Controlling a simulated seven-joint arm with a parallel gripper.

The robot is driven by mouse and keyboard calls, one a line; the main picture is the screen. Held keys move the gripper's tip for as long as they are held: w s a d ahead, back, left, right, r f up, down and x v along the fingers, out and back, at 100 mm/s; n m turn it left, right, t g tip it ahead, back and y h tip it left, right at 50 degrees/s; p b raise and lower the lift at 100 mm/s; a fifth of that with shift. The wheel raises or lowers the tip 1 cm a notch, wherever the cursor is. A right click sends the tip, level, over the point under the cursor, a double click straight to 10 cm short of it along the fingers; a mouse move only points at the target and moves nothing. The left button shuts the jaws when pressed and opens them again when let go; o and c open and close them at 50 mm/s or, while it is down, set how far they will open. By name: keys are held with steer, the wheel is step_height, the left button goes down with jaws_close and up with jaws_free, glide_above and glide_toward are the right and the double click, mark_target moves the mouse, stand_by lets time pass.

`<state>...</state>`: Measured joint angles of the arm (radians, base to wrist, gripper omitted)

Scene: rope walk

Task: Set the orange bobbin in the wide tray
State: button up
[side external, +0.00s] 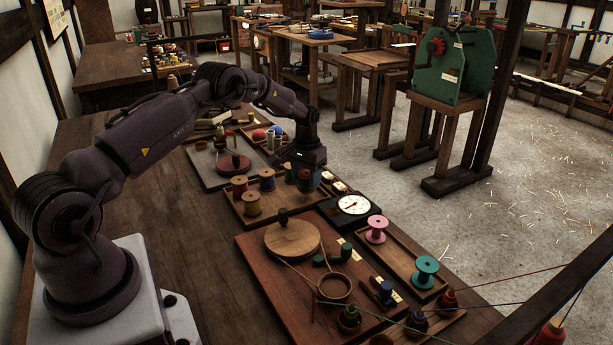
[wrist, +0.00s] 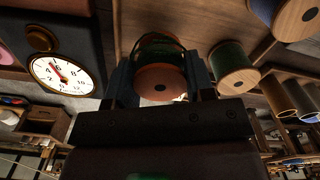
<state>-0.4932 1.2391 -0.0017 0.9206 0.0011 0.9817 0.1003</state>
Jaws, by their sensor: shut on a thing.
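My gripper (side external: 304,178) is over the right part of a wooden tray (side external: 239,214) of bobbins. In the wrist view my gripper (wrist: 160,80) is shut on a bobbin (wrist: 160,82) with dark green winding and an orange-brown flange, seen between the two fingers. I cannot tell whether it touches the tray floor. A second long tray (side external: 400,250) holds a pink bobbin (side external: 377,229) and a teal bobbin (side external: 426,271).
A dial scale (side external: 354,205) stands between the trays; its dial (wrist: 62,80) shows in the wrist view. A blue bobbin (side external: 267,178) and a green bobbin (wrist: 232,66) stand near my gripper. A reddish board (side external: 262,268) with a round wooden block (side external: 292,240) lies in front.

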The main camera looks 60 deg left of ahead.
steer(key=shift+f, duration=0.2)
steer(key=shift+f, duration=0.75)
stand_by(0.4)
steer(key=o, duration=1.2)
steer(key=shift+f, duration=0.1)
steer(key=shift+r, duration=4.05)
